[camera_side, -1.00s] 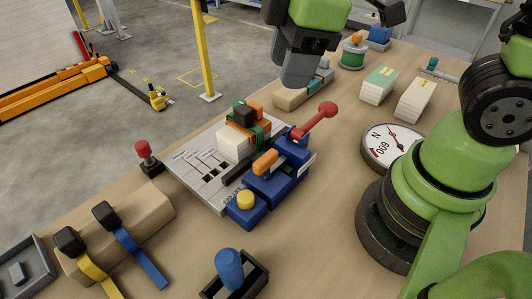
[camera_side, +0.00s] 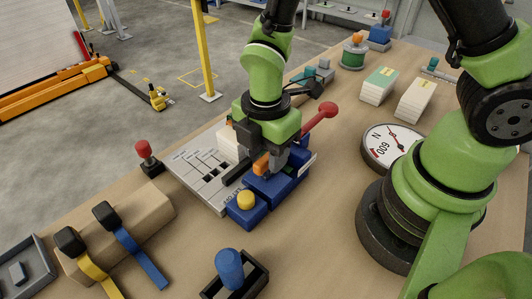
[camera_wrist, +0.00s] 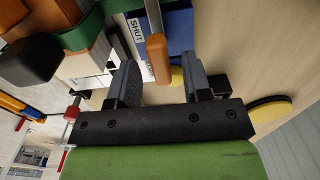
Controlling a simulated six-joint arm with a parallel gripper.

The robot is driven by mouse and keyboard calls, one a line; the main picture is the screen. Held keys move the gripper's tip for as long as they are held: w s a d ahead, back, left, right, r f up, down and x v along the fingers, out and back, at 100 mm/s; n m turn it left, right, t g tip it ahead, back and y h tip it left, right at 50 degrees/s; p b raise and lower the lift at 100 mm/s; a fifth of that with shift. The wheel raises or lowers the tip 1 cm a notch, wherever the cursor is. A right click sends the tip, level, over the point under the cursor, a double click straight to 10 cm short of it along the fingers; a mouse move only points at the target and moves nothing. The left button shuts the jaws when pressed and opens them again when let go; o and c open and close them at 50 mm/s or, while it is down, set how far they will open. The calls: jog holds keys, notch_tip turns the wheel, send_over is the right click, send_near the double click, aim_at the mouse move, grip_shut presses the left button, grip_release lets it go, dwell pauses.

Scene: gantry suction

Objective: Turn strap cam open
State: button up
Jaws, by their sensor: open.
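A short orange lever (camera_side: 261,165) sits on a blue block (camera_side: 268,187) in the side view. In the wrist view the orange lever (camera_wrist: 158,58) stands out from the blue block, beside a white label reading SHUT (camera_wrist: 136,35). I take this lever for the strap cam. A green strap (camera_wrist: 80,34) passes over an orange piece to its left. My gripper (camera_side: 258,160) is down over the block. In the wrist view its open fingers (camera_wrist: 157,64) stand on both sides of the lever, with gaps visible. The lever's far end is partly hidden by my gripper in the side view.
A red-knobbed lever (camera_side: 323,111) rises close to the right of my gripper. A yellow button (camera_side: 245,200) is at the block's near end. A round dial (camera_side: 393,147) stands to the right. A beige block (camera_side: 125,232) with straps lies at the front left.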

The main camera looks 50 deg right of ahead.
jog(key=shift+f, duration=0.55)
grip_shut()
